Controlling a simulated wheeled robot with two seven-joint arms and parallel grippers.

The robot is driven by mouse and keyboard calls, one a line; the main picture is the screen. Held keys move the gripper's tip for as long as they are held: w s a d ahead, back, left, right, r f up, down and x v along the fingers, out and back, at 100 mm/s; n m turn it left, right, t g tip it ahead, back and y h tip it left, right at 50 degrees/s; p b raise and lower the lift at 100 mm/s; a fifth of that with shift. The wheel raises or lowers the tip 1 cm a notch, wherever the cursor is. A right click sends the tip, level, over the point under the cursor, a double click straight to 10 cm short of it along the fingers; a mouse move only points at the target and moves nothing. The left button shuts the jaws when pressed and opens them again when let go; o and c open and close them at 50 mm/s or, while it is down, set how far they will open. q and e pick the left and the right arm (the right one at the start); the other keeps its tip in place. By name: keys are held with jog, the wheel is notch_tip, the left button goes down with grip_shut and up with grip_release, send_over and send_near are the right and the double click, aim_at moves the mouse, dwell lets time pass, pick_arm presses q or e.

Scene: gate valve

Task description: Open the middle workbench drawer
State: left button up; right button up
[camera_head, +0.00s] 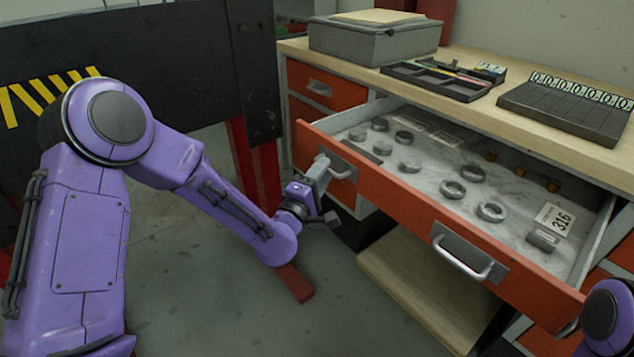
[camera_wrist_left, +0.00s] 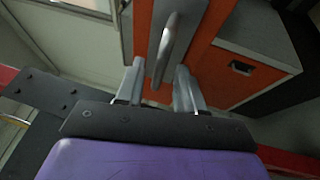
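The wide orange-fronted workbench drawer (camera_head: 400,212) stands pulled out, its inside showing. It has two metal bar handles, a left one (camera_head: 341,165) and a right one (camera_head: 463,260). My left gripper (camera_head: 324,188) is at the left handle, in front of the drawer. In the left wrist view, the fingers (camera_wrist_left: 158,82) are spread apart, with the lower end of the handle (camera_wrist_left: 166,45) between them and gaps showing on both sides. I cannot tell whether a finger touches it. My right gripper is not in view; only a purple part of my right arm shows at the right edge.
Metal rings (camera_head: 491,211) and a label marked 316 (camera_head: 554,219) lie in the drawer. The benchtop (camera_head: 465,62) carries a grey box (camera_head: 374,38), a divided tray (camera_head: 442,78) and a dark block with number tags (camera_head: 568,107). A lower wooden shelf (camera_head: 430,300) sits below.

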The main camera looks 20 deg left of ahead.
pick_arm(q)
jog(key=s+a+f+b, duration=0.1)
jog(key=s, duration=0.8)
jog(key=shift+s+f+b, duration=0.3)
jog(key=shift+s, duration=0.05)
jog(key=s+a+f+m+g+y+p, duration=0.25)
jog(key=s+f+m+g, duration=0.2)
jog(key=f, duration=0.45)
jog(key=s+a+f+m+g+y+p, duration=0.1)
jog(key=s+a+f+m+g+p, duration=0.35)
jog(key=f, duration=0.45)
jog(key=s+f+g+y+p, duration=0.1)
jog(key=s+f+g, duration=0.2)
jog(key=s, duration=0.6)
jog(key=s+f+m+g+y+p, duration=0.1)
jog(key=s+f+g, duration=0.3)
jog(key=s, duration=0.6)
jog(key=shift+s+a+m+g+p, duration=0.3)
jog(key=shift+a+p, duration=0.1)
jog(key=shift+p, duration=0.25)
